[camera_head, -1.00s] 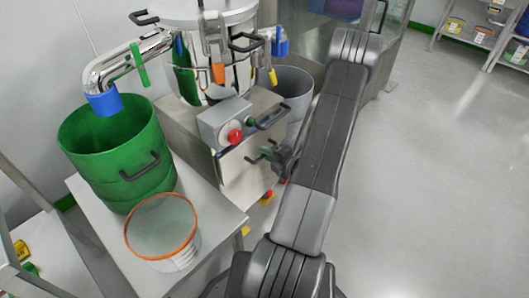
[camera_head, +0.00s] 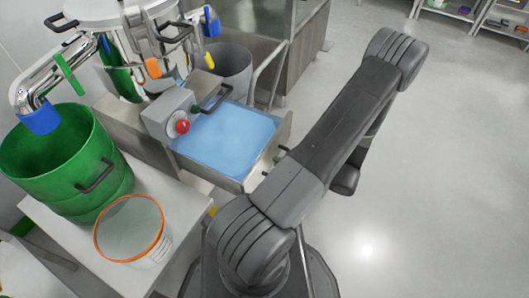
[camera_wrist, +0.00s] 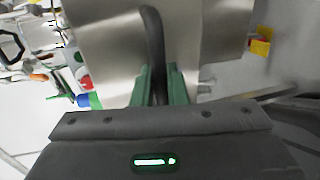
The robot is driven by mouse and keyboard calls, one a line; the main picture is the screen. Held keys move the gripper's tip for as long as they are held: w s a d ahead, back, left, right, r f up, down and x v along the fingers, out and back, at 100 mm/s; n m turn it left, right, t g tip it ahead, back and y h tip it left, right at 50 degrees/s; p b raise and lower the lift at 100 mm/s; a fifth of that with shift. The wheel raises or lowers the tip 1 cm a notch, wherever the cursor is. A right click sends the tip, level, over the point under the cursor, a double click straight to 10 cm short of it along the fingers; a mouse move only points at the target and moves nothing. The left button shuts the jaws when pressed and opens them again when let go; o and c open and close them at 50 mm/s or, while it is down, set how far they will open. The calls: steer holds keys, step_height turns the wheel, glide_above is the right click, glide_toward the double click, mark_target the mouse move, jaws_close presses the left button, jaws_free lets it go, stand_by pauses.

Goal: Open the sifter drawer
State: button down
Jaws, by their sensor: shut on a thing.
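The sifter drawer (camera_head: 265,164) is pulled well out from the steel machine's body, below the grey control box. A flat blue surface (camera_head: 228,138) shows inside it. In the wrist view, the drawer's steel front (camera_wrist: 103,48) fills the upper middle, with a dark bar handle (camera_wrist: 152,30) on it. My gripper (camera_wrist: 160,78) has its green fingers shut on that handle, one on either side.
A green drum (camera_head: 65,165) and a white tub with an orange rim (camera_head: 131,229) stand on the bench left of the drawer. A grey bin (camera_head: 228,68) stands behind the drawer. The floor to the right is clear.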

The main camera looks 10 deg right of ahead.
steer(key=shift+f+v, duration=0.15)
steer(key=shift+v, duration=0.5)
steer(key=shift+f+v, duration=0.1)
steer(key=shift+v, duration=0.55)
steer(key=c, duration=1.6)
jaws_free()
steer(key=shift+o, duration=0.2)
steer(key=p+v, duration=0.2)
steer(key=v, duration=1.2)
steer(key=shift+w+a, duration=0.1)
steer(key=shift+w, duration=0.1)
